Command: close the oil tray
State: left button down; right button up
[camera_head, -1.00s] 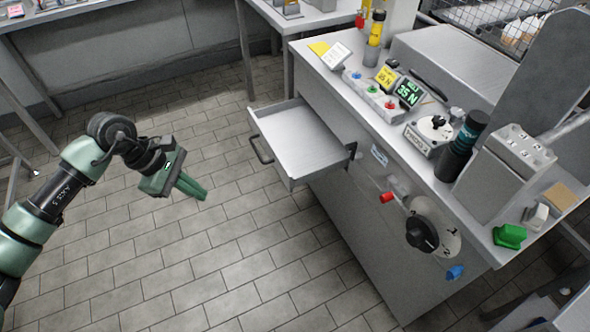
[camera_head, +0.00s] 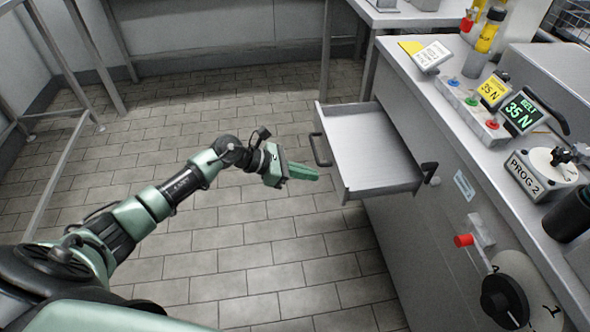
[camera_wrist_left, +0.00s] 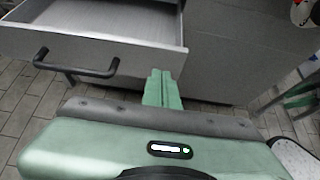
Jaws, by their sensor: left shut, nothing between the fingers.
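The oil tray (camera_head: 372,150) is a grey metal drawer pulled out of the side of the grey machine cabinet. It is empty and has a dark bar handle (camera_head: 320,150) on its front. My left gripper (camera_head: 317,173) is shut and empty, just in front of and below the tray, near the handle, and appears apart from it. In the left wrist view the closed fingers (camera_wrist_left: 161,88) point towards the cabinet, right of the handle (camera_wrist_left: 75,66), with the tray (camera_wrist_left: 105,18) at upper left. My right gripper is not in view.
The cabinet (camera_head: 412,225) carries a red lever (camera_head: 463,240) and a black dial (camera_head: 503,302) on its side. Displays and a button box (camera_head: 471,110) stand on its top. The tiled floor (camera_head: 285,260) around my arm is clear.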

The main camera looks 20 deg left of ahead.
aim_at(341, 176)
pick_arm(q)
jog(key=d, duration=0.1)
jog(key=w+d, duration=0.1)
jog(key=w+d+f, duration=0.1)
jog(key=shift+w+d, duration=0.25)
jog(key=shift+d, duration=0.15)
jog(key=shift+w+d, duration=0.45)
jog(key=shift+d, duration=0.15)
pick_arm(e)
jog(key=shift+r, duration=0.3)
pick_arm(q)
jog(key=shift+d, duration=0.1)
